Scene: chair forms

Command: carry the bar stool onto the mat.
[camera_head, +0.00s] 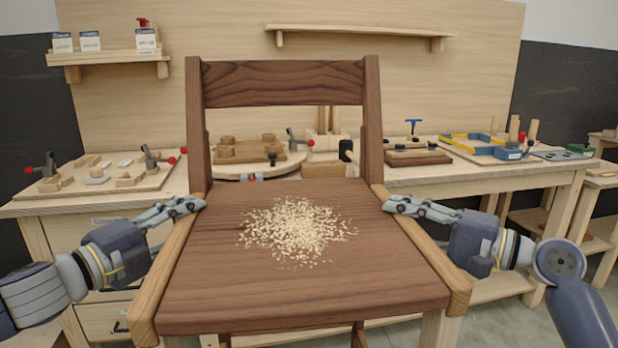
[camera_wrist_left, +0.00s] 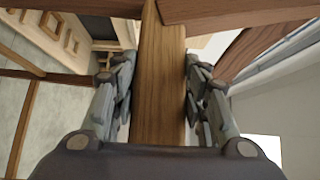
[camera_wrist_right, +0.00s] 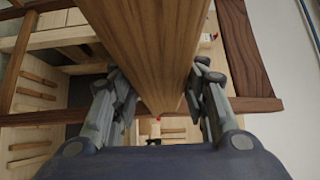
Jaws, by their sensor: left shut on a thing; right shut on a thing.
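The bar stool (camera_head: 330,280) is dark brown wood with a backrest (camera_head: 285,84) and lighter side rails. It stands upright and large in the middle of the head view; most of its legs are hidden. My left gripper (camera_head: 192,204) is shut on the left side rail (camera_head: 172,275), and the left wrist view shows this rail (camera_wrist_left: 158,90) between the fingers. My right gripper (camera_head: 394,204) is shut on the right side rail (camera_head: 440,262), and the right wrist view shows that rail (camera_wrist_right: 155,50) between the fingers. The mat is not in view.
Pale wood shavings (camera_head: 297,230) lie on the seat. A long workbench (camera_head: 480,174) with jigs and clamps stands behind the stool, against a wooden back panel (camera_head: 300,40) with shelves. Some grey floor (camera_head: 510,325) shows at the lower right.

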